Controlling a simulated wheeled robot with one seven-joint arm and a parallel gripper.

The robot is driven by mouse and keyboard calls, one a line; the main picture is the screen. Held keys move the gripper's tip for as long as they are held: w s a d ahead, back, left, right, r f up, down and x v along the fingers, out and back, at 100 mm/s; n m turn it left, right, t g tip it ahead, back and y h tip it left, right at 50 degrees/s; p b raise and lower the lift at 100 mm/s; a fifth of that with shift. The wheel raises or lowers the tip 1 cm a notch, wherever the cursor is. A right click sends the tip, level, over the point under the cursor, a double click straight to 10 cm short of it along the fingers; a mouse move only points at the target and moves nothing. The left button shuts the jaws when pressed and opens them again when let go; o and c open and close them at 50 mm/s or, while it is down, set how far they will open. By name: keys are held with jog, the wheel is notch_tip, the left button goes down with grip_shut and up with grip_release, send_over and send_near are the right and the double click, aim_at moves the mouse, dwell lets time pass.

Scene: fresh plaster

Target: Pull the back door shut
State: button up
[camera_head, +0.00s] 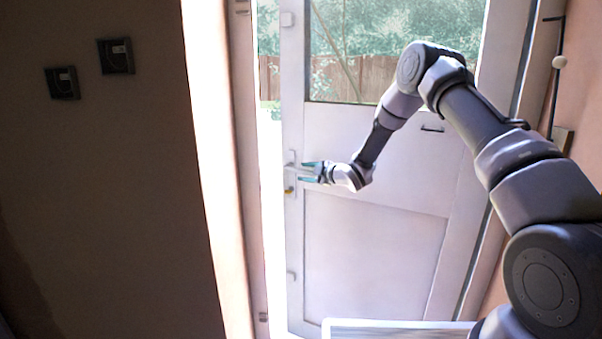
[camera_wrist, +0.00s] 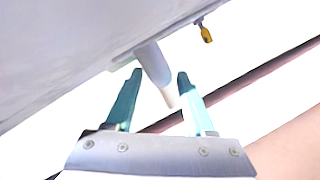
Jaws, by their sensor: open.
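The back door (camera_head: 375,240) is white with a glass upper pane and stands ajar, with a bright gap along its left edge. Its lever handle (camera_head: 292,167) is on the left side of the door, with a key in the lock (camera_head: 289,190) below it. My gripper (camera_head: 305,173) is at the handle, fingers pointing left. In the wrist view the open fingers (camera_wrist: 158,85) stand on either side of the handle (camera_wrist: 153,65). I cannot tell whether either finger touches it. The yellow key (camera_wrist: 206,34) hangs to the upper right there.
The door frame (camera_head: 245,170) and a dark wall (camera_head: 110,190) with two small boxes are on the left. A white-edged panel (camera_head: 400,324) is at the bottom. A fence and greenery show outside.

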jog(key=shift+x, duration=1.25)
grip_shut()
dwell(0.5)
